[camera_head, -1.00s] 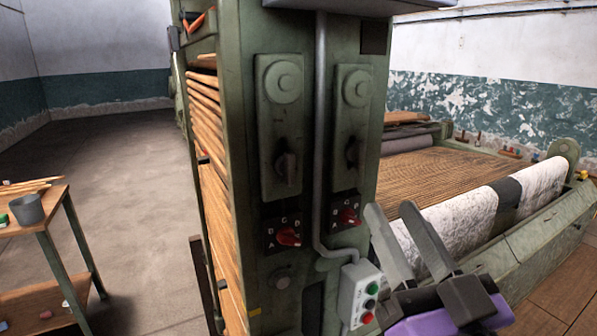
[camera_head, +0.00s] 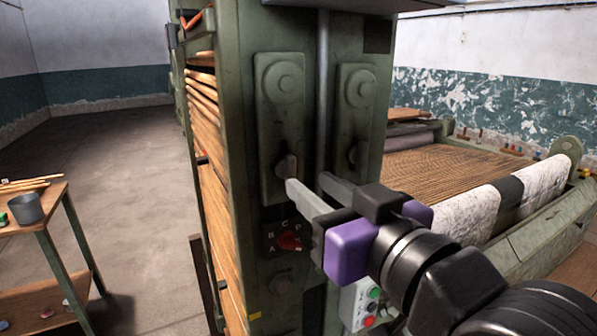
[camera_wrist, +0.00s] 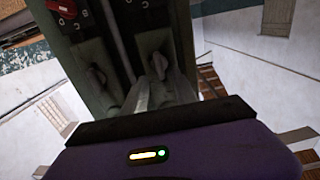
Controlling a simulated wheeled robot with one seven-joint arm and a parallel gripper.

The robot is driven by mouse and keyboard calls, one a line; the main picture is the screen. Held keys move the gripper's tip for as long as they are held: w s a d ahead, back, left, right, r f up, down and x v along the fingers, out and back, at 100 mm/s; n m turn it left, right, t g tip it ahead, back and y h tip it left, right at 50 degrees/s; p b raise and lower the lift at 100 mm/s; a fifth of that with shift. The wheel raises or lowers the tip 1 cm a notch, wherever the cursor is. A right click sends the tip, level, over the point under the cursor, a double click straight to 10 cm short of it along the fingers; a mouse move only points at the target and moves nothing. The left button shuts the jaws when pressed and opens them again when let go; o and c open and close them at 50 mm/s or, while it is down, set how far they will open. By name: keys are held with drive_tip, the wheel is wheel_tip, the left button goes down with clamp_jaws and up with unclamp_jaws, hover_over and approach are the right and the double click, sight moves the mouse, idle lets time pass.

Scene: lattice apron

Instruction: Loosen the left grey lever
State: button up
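The left grey lever (camera_head: 287,165) is a small knob-like handle low on the left green plate of the machine column. My gripper (camera_head: 307,182) reaches in from the right with its two grey fingers apart. The left fingertip overlaps the lower end of the left lever; I cannot tell whether it touches. In the wrist view, which is turned over, the left lever (camera_wrist: 158,65) lies just beyond the fingertips (camera_wrist: 155,84). The right grey lever (camera_head: 352,155) sits on the neighbouring plate and also shows in the wrist view (camera_wrist: 97,77).
A red selector dial (camera_head: 289,240) is below the left lever. A grey conduit (camera_head: 323,90) runs between the plates. A push-button box (camera_head: 361,304) is below my gripper. A small table (camera_head: 60,195) with a grey cup (camera_head: 26,208) stands left. The floor between is clear.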

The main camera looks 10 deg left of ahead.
sight(293, 171)
drive_tip(key=shift+p+x, duration=0.4)
drive_tip(key=shift+x, duration=2.15)
clamp_jaws()
